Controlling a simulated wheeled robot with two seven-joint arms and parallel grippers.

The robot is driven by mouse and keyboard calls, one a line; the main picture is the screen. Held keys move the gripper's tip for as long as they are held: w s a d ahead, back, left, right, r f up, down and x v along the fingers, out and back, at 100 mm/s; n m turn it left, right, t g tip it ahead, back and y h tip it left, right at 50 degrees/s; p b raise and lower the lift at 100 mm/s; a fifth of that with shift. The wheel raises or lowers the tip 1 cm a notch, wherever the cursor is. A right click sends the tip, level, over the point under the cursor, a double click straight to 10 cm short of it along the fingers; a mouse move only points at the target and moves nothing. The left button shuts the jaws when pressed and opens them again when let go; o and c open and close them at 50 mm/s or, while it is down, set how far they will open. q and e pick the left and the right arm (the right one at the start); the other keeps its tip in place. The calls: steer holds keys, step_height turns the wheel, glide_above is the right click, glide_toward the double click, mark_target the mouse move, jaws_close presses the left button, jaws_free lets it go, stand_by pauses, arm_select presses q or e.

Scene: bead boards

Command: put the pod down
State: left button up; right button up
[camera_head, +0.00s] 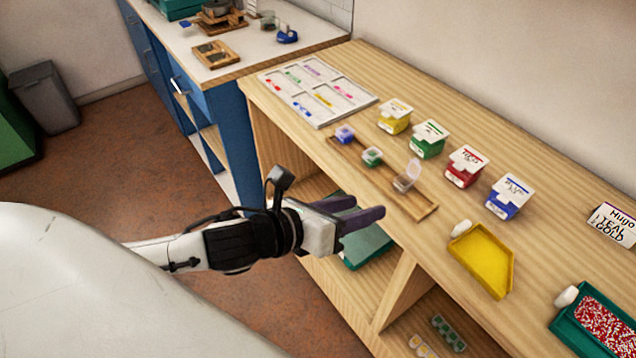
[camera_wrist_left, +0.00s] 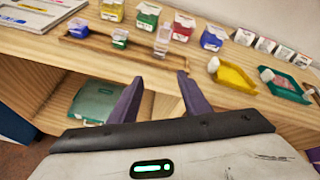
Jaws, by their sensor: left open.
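A long wooden tray (camera_head: 420,207) on the workbench holds small pods. The blue-purple pod (camera_head: 345,134) is at its left end and the green pod (camera_head: 372,156) is beside it. A clear pod (camera_head: 406,178) with its lid raised stands farther right in the tray. All three also show in the left wrist view, the clear pod (camera_wrist_left: 162,40) nearly straight ahead of the fingers. My left gripper (camera_head: 364,212) is open and empty, in front of the bench edge, apart from the tray and pods. My right gripper is in neither view.
Yellow, green, red and blue labelled boxes (camera_head: 465,166) stand behind the tray. A sorting board (camera_head: 317,91) lies at the left, a yellow tray (camera_head: 480,262) and a teal bead tray (camera_head: 598,325) at the right. A teal bin (camera_head: 366,247) is on the shelf below.

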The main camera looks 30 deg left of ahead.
arm_select(q)
steer(key=s+a+f+n+g+y, duration=0.1)
steer(key=s+f+n, duration=0.6)
steer(key=f+n, duration=0.5)
steer(key=s+a+f+n+g+y, duration=0.1)
steer(key=s+f+n, duration=0.7)
steer(key=n, duration=1.3)
step_height(320, 180, down, 4)
steer(key=shift+s+f+n+g+y, duration=0.3)
steer(key=shift+n+g+y, duration=0.15)
steer(key=shift+g, duration=0.35)
